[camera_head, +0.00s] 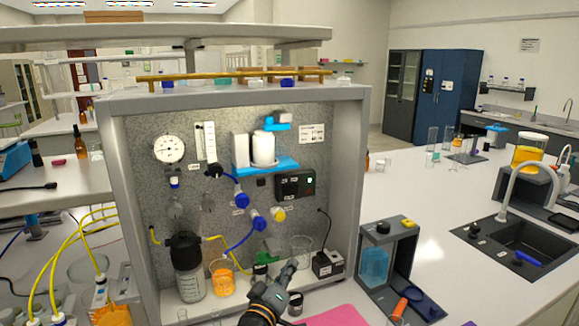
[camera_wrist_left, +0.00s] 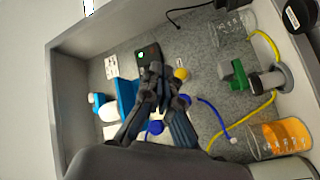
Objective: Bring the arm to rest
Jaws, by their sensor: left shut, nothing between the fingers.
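My left gripper (camera_head: 287,272) shows at the bottom centre of the head view, in front of the membrane rig (camera_head: 365,150). Its arm comes up from the bottom edge. In the left wrist view the gripper (camera_wrist_left: 155,72) has its fingers together with nothing between them, pointing at the rig's back panel (camera_wrist_left: 215,80). Behind the fingers are the yellow knob (camera_wrist_left: 181,74) and the blue knob (camera_wrist_left: 155,127); contact with them cannot be told. My right gripper is not in view.
A bottle with a black cap (camera_head: 188,270), an orange-filled beaker (camera_head: 222,278) and a small black-and-white box (camera_head: 328,262) stand at the rig's base. A grey stand (camera_head: 375,285) holds a blue container to the right. The bench (camera_head: 430,205) has free room before the sink (camera_head: 525,240).

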